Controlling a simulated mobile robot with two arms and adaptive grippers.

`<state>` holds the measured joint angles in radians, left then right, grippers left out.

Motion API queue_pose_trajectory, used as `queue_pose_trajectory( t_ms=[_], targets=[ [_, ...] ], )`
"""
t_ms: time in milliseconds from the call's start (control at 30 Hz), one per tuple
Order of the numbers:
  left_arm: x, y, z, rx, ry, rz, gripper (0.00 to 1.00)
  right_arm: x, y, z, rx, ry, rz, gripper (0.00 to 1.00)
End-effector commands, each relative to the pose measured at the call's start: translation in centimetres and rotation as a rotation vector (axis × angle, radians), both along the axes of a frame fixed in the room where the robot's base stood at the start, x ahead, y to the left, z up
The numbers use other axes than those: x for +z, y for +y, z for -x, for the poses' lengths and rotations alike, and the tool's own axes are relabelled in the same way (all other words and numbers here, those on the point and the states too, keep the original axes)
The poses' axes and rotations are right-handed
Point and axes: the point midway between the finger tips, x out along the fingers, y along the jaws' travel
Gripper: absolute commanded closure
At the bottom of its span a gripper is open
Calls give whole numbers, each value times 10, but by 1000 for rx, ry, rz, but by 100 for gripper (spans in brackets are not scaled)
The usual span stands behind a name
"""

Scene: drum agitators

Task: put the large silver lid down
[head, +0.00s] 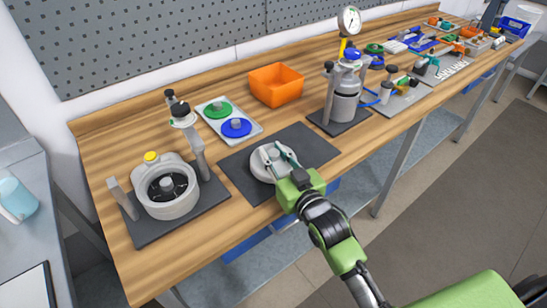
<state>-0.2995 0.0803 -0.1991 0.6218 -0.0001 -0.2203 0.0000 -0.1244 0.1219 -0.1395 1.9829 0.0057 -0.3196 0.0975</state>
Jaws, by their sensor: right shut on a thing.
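The large silver lid (259,168) is a round grey disc with a raised middle. It shows over the dark mat (315,143) near the front edge of the workbench. My right gripper (281,158) comes in from the lower right and is shut on the lid. Its green body covers the lid's right side. I cannot tell from this view whether the lid touches the mat or hangs just above it. My left gripper is not in view.
An open drum (168,206) with a yellow cap stands on a dark base at left. A tray (212,107) with green and blue discs and an orange bin (276,85) stand behind the mat. A closed vessel (345,100) with a gauge stands to the right.

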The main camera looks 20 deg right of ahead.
Motion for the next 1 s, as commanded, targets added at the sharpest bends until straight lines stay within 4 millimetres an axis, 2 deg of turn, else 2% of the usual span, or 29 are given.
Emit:
queue_pose_trajectory(
  t_ms=[167, 533, 567, 600, 1000],
  targets=[
    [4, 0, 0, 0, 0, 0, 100, -13, 0, 0, 1, -6, -1, 100],
    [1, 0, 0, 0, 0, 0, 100, -17, 0, 0, 1, -6, -1, 100],
    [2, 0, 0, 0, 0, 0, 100, -20, 0, 1, 0, 1, 0, 70],
    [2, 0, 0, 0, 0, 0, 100, -19, 0, 1, 0, 1, 0, 61],
    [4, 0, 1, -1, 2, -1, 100, -15, 0, 1, 0, 0, 0, 61]
  ],
)
